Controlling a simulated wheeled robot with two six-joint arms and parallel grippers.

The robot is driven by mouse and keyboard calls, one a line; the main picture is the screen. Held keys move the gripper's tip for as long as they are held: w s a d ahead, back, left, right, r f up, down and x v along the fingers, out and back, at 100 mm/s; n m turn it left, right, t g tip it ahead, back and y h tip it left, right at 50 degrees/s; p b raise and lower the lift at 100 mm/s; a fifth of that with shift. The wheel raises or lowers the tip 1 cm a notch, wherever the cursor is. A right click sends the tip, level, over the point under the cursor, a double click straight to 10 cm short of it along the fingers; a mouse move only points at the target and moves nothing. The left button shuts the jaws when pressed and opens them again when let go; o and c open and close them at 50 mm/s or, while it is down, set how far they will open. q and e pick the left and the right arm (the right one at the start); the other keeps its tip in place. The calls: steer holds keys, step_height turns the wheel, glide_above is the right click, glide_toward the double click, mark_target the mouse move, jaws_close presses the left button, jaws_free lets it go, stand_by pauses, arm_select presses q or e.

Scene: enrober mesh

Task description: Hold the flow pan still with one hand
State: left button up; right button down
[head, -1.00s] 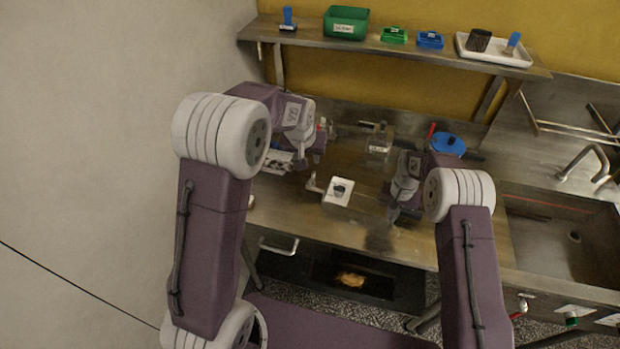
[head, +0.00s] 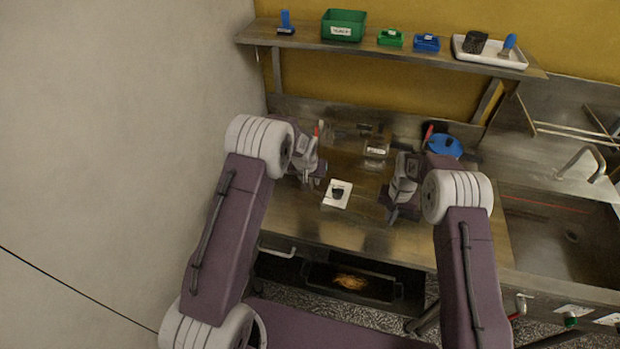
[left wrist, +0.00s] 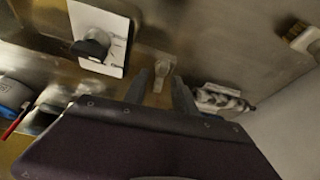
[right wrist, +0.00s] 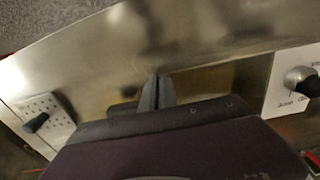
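A dark shallow pan (head: 352,282) with a golden-brown patch sits in the opening under the counter; I cannot tell for sure that it is the flow pan. My left gripper (head: 312,181) is low over the counter, left of a white plate with a black knob (head: 338,193). In the left wrist view its fingers (left wrist: 161,92) are apart and empty. A small metal lever (left wrist: 162,70) shows between and beyond them. My right gripper (head: 391,214) is near the counter's front; in the right wrist view its fingers (right wrist: 156,92) are together with nothing visible between them.
A twisted metallic roll (left wrist: 224,99) and a brush (left wrist: 302,39) lie near my left gripper. A blue round thing (head: 444,145) stands behind my right arm. A shelf (head: 300,37) with bins runs along the back. A sink (head: 570,238) is at the right.

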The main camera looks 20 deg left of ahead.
arm_select(q)
jaws_close()
steer(key=shift+m+h, duration=0.3)
steer(key=shift+m, duration=0.4)
jaws_free()
